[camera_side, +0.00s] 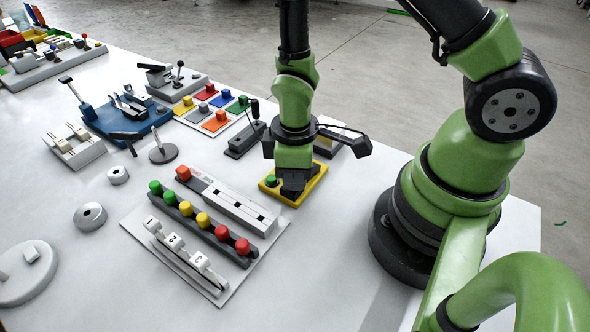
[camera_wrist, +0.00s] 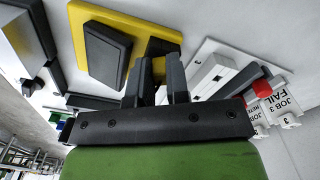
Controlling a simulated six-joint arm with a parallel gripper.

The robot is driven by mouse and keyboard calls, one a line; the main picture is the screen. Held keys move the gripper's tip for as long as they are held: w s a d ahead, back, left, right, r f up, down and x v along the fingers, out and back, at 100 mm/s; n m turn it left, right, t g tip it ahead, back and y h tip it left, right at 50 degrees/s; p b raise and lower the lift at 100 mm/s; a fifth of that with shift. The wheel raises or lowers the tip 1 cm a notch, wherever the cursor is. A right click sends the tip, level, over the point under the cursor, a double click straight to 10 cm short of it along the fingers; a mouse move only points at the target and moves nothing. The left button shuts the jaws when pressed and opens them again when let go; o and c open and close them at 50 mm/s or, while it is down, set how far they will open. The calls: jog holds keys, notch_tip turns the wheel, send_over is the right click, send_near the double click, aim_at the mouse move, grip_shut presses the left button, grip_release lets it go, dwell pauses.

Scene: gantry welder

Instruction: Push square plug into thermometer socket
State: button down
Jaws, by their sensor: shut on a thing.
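My gripper (camera_wrist: 160,75) points down over a yellow plate (camera_side: 318,177) in the side view. In the wrist view its two dark fingers reach to a small dark block (camera_wrist: 160,46) at the edge of the yellow plate (camera_wrist: 170,36), and they are shut on it. The fingers hide much of this block, and I cannot tell for sure that it is the square plug. A larger black block (camera_wrist: 105,55) sits on the plate beside the fingers. A green round knob (camera_side: 271,181) is at the plate's left corner in the side view. I cannot make out which part is the thermometer socket.
A long grey-white slotted bar (camera_side: 240,208) with a red block (camera_side: 183,173) at one end lies left of the plate. A row of coloured knobs (camera_side: 203,219) and numbered white tags (camera_side: 175,241) stand in front. Coloured square pads (camera_side: 215,122) lie behind. Bare table lies front right.

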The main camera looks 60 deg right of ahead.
jog(key=c, duration=1)
grip_release()
jog(key=shift+r, duration=5)
jog(key=shift+r, duration=0.1)
jog(key=s+r+m+t, duration=0.2)
jog(key=r+m, duration=0.1)
jog(key=r, duration=0.2)
jog(key=s+d+r+m+t+y, duration=0.1)
jog(key=s+r+m+t, duration=0.1)
jog(key=r, duration=0.4)
jog(key=s+r+m+t+y, duration=0.1)
jog(key=s+r+m+t, duration=0.2)
jog(key=s+r+m, duration=0.1)
jog(key=shift+d+r+m, duration=0.2)
jog(key=shift+r+m, duration=0.4)
jog(key=shift+r, duration=0.45)
